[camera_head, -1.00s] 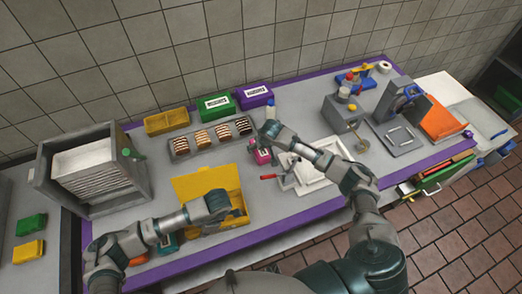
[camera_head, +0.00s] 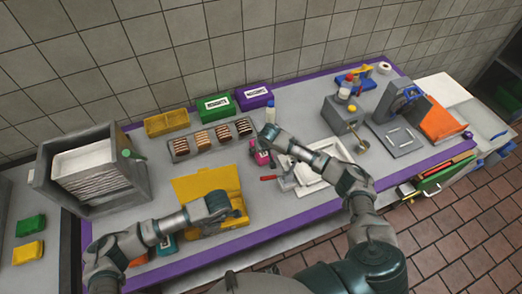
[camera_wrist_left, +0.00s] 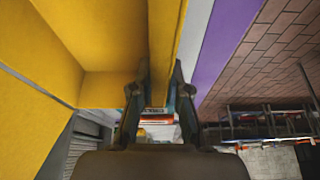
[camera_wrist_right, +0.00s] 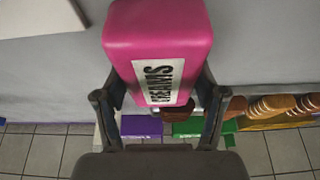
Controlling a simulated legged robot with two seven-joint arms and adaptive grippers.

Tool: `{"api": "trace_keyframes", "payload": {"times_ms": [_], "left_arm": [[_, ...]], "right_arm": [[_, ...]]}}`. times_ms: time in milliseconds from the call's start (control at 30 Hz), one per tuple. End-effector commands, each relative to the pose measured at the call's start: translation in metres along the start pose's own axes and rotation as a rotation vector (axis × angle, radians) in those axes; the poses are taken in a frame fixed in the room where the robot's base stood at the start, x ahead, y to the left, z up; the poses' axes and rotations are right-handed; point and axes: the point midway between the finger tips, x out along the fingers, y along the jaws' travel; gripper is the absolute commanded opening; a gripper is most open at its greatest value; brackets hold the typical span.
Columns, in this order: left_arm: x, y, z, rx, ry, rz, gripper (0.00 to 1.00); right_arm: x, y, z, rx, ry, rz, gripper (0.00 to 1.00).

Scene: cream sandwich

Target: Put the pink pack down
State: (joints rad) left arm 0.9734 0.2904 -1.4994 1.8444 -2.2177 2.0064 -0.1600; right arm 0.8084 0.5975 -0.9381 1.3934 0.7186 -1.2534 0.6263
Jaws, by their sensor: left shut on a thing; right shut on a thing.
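The pink pack (camera_head: 261,157) with a white label is in my right gripper (camera_head: 264,143), near the middle of the grey worktop. In the right wrist view the pack (camera_wrist_right: 158,42) sits between both fingers (camera_wrist_right: 160,100). I cannot tell whether it touches the worktop. My left gripper (camera_head: 224,208) is at the open yellow box (camera_head: 196,184). The left wrist view shows its fingers (camera_wrist_left: 161,85) shut on a yellow wall (camera_wrist_left: 163,40) of this box.
A red-handled tool (camera_head: 268,178) and white trays (camera_head: 314,172) lie beside the pack. A bottle (camera_head: 271,111) and a rack of slices (camera_head: 210,138) stand behind. Green (camera_head: 215,106) and purple (camera_head: 253,96) boxes line the back. A grey slatted container (camera_head: 92,170) stands at left.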

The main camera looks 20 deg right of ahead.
Motion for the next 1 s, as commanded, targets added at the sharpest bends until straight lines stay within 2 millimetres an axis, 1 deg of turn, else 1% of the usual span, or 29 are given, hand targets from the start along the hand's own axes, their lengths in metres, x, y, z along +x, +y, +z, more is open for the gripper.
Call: {"api": "trace_keyframes", "payload": {"times_ms": [67, 133, 400, 500, 667, 1000], "left_arm": [[0.000, 0.000, 0.000, 0.000, 0.000, 0.000, 0.00], [0.000, 0.000, 0.000, 0.000, 0.000, 0.000, 0.00], [0.000, 0.000, 0.000, 0.000, 0.000, 0.001, 0.00], [0.000, 0.000, 0.000, 0.000, 0.000, 0.001, 0.00], [0.000, 0.000, 0.000, 0.000, 0.000, 0.000, 0.00], [0.000, 0.000, 0.000, 0.000, 0.000, 0.001, 0.00]], "right_arm": [[-0.005, 0.000, -0.003, -0.001, 0.001, 0.000, 0.34], [-0.015, 0.000, -0.007, 0.000, 0.003, -0.001, 0.34], [-0.068, 0.000, -0.029, 0.000, 0.004, -0.001, 0.34], [-0.082, 0.000, -0.034, -0.001, 0.003, -0.001, 0.34], [-0.092, 0.000, -0.038, 0.000, 0.001, -0.001, 0.34], [-0.092, 0.000, -0.038, 0.000, 0.001, 0.000, 0.34]]}}
